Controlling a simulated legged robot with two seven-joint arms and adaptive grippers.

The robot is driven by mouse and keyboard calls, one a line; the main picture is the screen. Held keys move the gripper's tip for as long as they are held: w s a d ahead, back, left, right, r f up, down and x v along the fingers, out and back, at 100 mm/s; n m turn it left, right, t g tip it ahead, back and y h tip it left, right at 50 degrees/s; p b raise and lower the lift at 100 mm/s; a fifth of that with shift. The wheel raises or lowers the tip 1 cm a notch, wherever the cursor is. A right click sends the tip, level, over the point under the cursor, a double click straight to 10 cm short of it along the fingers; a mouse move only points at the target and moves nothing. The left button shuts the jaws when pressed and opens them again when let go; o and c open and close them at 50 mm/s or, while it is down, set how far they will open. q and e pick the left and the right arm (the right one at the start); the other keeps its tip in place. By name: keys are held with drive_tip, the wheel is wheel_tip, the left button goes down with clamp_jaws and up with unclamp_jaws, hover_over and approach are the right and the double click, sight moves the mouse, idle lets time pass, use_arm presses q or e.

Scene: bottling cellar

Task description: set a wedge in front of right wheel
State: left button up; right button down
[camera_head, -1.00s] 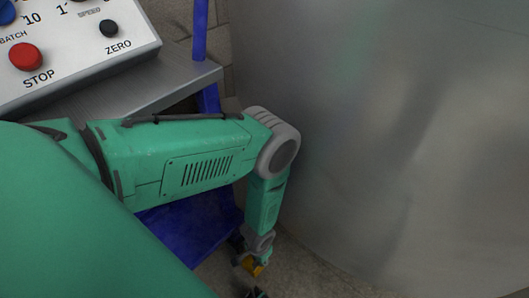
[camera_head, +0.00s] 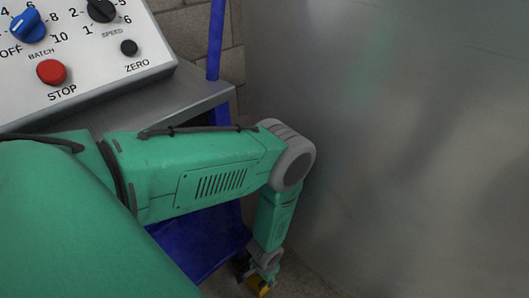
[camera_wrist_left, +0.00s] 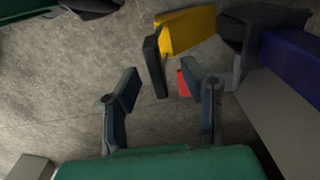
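A yellow wedge-like block (camera_wrist_left: 188,30) lies on the floor in the left wrist view, with a dark upright plate (camera_wrist_left: 154,66) at its left end. A dark wheel (camera_wrist_left: 258,24) under a blue frame (camera_wrist_left: 293,62) is right beside it, touching or nearly so. My left gripper (camera_wrist_left: 160,82) is open and empty, its two fingers apart just short of the dark plate. A small red piece (camera_wrist_left: 183,84) shows partly behind its right finger. In the head view only yellow (camera_head: 260,285) shows by the gripper at the bottom edge. My right gripper is not in view.
A large metal tank (camera_head: 400,150) fills the right of the head view, close beside my left arm. A control panel (camera_head: 85,55) stands on a grey shelf (camera_head: 200,105) at upper left, with a blue post (camera_head: 216,40) behind. Bare floor (camera_wrist_left: 55,105) lies left of the fingers.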

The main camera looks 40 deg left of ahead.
use_arm(q)
wheel_tip(320, 180, up, 10)
drive_tip(key=shift+a+r, duration=0.15)
idle(0.3)
drive_tip(key=shift+s, duration=0.1)
